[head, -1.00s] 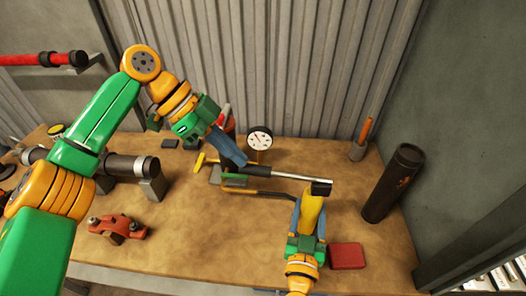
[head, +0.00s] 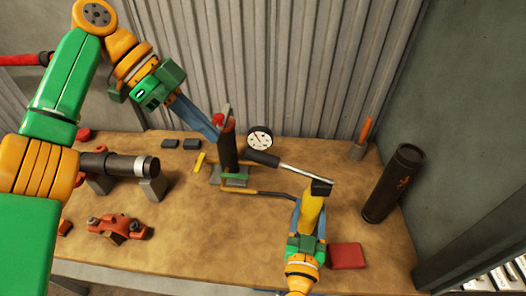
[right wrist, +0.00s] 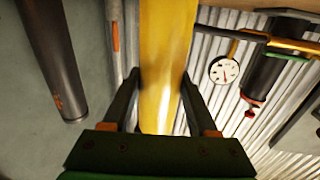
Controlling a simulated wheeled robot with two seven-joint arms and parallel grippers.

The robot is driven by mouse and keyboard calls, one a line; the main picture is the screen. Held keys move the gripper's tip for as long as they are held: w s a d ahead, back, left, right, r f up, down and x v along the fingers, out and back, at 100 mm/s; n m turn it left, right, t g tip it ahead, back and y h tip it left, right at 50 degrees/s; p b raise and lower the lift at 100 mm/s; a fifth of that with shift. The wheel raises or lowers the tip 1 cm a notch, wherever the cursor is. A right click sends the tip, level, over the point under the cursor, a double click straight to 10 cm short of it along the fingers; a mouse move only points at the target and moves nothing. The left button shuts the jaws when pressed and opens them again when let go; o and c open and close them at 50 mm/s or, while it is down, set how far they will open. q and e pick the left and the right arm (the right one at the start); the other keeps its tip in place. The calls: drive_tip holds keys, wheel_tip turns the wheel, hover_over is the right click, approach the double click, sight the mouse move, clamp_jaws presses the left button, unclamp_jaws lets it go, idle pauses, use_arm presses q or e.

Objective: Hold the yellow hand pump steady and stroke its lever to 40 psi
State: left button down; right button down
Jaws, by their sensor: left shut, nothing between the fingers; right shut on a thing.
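The yellow hand pump (head: 312,207) stands at the front right of the bench, its yellow body also large in the right wrist view (right wrist: 165,60). My right gripper (head: 308,225) is shut around that body. The pump's lever (head: 300,172) is a silver rod running from the black pump head up and left to a black grip (head: 262,158). My left gripper (head: 215,135) is shut and empty, up and left of the grip, beside a dark upright pipe. The white gauge (head: 260,138) stands behind the lever; its reading is too small to tell.
The dark upright pipe (head: 228,150) stands left of the gauge. A tall dark cylinder (head: 392,183) leans at the right, with a red block (head: 346,256) nearer the front. A horizontal pipe (head: 118,165) and a red clamp (head: 118,226) lie left. The middle front bench is clear.

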idle(0.4)
drive_tip(key=shift+c, duration=0.5)
unclamp_jaws()
